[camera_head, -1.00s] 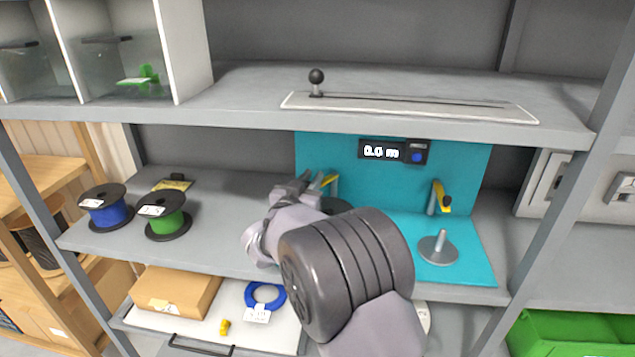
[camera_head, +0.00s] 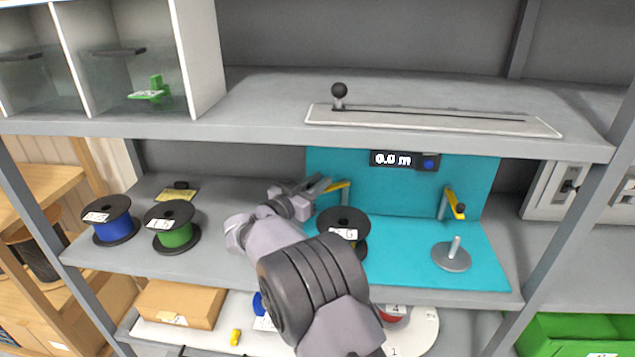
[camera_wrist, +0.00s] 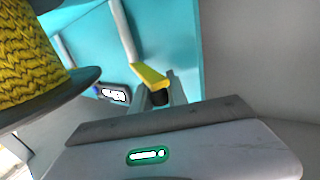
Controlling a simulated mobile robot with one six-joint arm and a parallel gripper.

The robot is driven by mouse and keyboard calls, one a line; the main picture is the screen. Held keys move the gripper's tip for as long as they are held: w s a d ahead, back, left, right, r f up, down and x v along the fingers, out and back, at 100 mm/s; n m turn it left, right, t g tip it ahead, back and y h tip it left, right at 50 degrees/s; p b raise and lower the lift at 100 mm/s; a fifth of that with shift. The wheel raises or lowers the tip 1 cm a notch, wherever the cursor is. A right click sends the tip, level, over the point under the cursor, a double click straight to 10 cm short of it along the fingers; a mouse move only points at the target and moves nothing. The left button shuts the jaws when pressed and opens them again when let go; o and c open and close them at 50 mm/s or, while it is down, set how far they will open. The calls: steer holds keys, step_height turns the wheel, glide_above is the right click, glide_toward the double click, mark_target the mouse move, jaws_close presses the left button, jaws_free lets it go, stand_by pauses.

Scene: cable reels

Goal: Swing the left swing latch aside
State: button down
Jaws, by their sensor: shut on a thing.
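The left swing latch (camera_head: 340,186) is a yellow bar on a grey post at the left of the teal panel. Its bar points left, towards my gripper (camera_head: 319,187). In the wrist view the yellow latch bar (camera_wrist: 149,77) ends in a black knob between my fingers (camera_wrist: 161,94). My gripper is shut on the latch at this knob end. A black reel (camera_head: 343,221) with a white label stands on the teal base just in front of the latch. The wrist view shows its yellow cable (camera_wrist: 30,52) close on the left.
The right latch (camera_head: 455,204) stands over an empty spindle (camera_head: 452,257). A display (camera_head: 391,159) reading 0.0 m is on the panel. Blue (camera_head: 111,222) and green (camera_head: 173,228) reels stand at left. The upper shelf (camera_head: 260,115) hangs above my gripper.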

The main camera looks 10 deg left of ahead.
steer(key=c, duration=1.3)
jaws_free()
steer(key=shift+d+r, duration=0.1)
steer(key=shift+d, duration=0.05)
